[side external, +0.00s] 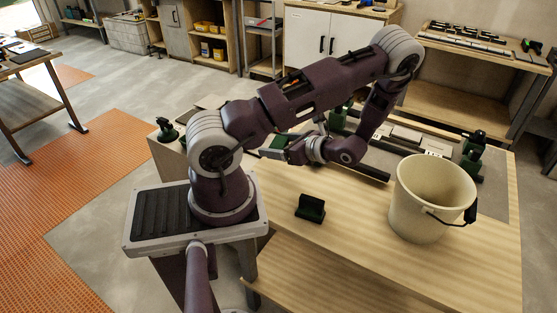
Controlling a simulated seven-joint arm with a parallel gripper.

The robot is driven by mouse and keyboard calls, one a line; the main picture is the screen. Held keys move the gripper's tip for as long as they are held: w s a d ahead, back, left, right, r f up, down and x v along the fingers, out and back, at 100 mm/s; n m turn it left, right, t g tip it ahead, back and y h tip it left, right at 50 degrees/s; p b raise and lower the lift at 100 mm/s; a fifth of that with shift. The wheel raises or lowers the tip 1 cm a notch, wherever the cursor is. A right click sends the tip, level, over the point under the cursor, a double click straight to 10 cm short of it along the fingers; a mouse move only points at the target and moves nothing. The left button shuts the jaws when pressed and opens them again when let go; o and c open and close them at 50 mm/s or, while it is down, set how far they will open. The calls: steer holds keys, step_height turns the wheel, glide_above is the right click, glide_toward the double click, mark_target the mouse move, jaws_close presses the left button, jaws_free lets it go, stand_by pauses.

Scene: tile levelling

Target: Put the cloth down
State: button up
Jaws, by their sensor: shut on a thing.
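My gripper (284,151) is at the end of my bent arm, low over the near left part of the wooden table (350,235), pointing left. It is shut on a small green thing (279,141), seemingly the cloth; its shape and underside are hard to make out. I cannot tell whether it touches the table. My wrist and forearm hide part of the table behind.
A cream bucket (425,205) with a dark handle stands at the right. Dark bars and green clamps (473,145) lie behind. Bare wood lies between the tool and the bucket.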

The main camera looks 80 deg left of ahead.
step_height(320, 180, up, 2)
steer(key=shift+r, duration=0.1)
steer(key=w+d+r+m+t+y, duration=0.1)
steer(key=w+d+r+m+t, duration=0.4)
steer(key=w, duration=0.3)
steer(key=w+d+r+m+t+y, duration=0.1)
steer(key=w+d+r+m+t, duration=0.2)
steer(key=w+d+m+t, duration=0.4)
steer(key=w+d+r+m+t+h, duration=0.4)
steer(key=d+r+m, duration=0.1)
steer(key=d, duration=0.4)
steer(key=w+d+r+m+t+h, duration=0.4)
steer(key=d+r+m+t+h, duration=0.1)
steer(key=d, duration=0.5)
steer(key=a, duration=0.6)
steer(key=shift+w+a+f+g, duration=0.15)
steer(key=shift+g, duration=0.15)
steer(key=shift+n, duration=0.3)
